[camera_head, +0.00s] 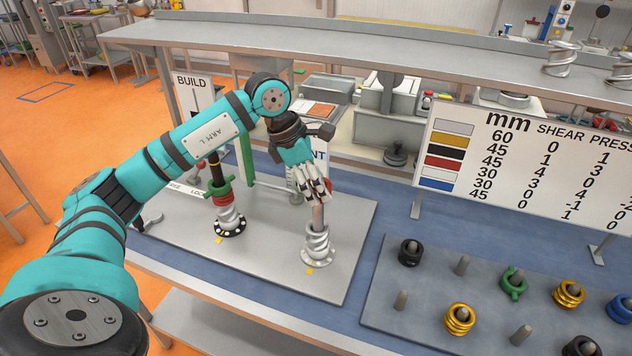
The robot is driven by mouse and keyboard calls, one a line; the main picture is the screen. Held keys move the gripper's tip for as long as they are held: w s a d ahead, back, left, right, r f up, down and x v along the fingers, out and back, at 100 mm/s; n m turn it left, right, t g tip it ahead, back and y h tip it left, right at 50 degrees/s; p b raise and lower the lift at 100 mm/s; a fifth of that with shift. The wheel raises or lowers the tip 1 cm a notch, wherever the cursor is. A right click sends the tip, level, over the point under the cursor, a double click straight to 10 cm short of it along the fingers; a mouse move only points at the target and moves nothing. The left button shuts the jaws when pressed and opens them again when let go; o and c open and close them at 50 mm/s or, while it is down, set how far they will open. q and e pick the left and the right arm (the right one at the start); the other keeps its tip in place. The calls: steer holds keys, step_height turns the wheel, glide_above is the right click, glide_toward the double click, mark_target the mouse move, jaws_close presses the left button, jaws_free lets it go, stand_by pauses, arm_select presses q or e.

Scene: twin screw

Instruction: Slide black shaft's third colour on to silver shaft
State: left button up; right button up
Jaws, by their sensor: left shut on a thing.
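The black shaft (213,172) stands upright on the left of the grey plate, partly behind my left arm. My left gripper (317,190) is at the top of the silver shaft, shut on a small red piece (329,187) mostly hidden by the fingers. I cannot tell whether the red piece is around the shaft. My right gripper is not in view.
A grey rack plate (380,300) at the right holds black, green, gold and blue rings on pegs, with some pegs bare. A chart board (540,165) with colour swatches stands behind it. A BUILD sign (190,85) and a shelf stand behind the shafts.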

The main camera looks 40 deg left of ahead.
mark_target(316, 210)
arm_select(q)
steer(key=shift+f+b, duration=0.7)
steer(key=shift+f, duration=0.3)
steer(key=shift+f+b, duration=2.4)
steer(key=shift+f, duration=0.5)
steer(key=o, duration=1.4)
steer(key=shift+r, duration=0.1)
steer(key=v, duration=1.2)
